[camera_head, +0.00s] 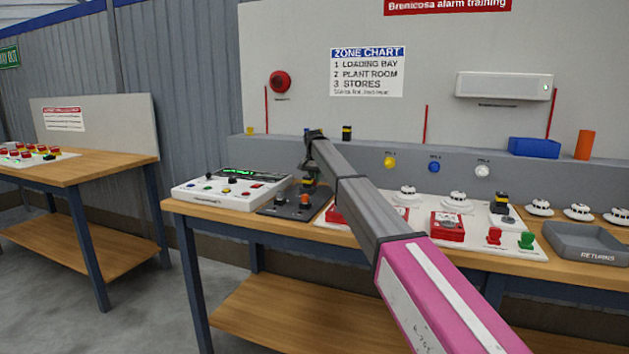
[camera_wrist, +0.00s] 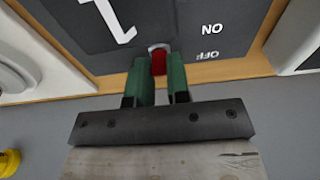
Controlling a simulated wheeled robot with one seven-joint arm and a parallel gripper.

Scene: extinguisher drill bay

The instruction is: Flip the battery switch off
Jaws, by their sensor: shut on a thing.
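The battery switch shows in the wrist view as a red lever tip (camera_wrist: 158,64) with a pale metal collar, on a dark panel (camera_wrist: 95,55) marked ON and OFF. The red tip lies near the panel edge, roughly level with the OFF mark. My gripper (camera_wrist: 160,78) has green fingers shut on the red tip. In the head view my gripper (camera_head: 308,178) is over the dark panel (camera_head: 272,210) on the bench. My arm hides part of that area, and the lever's exact tilt is unclear.
A white control console (camera_head: 230,187) stands just left of the dark panel. To the right are a white board with a red call point (camera_head: 447,227), detectors and a grey returns tray (camera_head: 585,245). A grey back panel (camera_head: 270,155) rises behind the bench.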

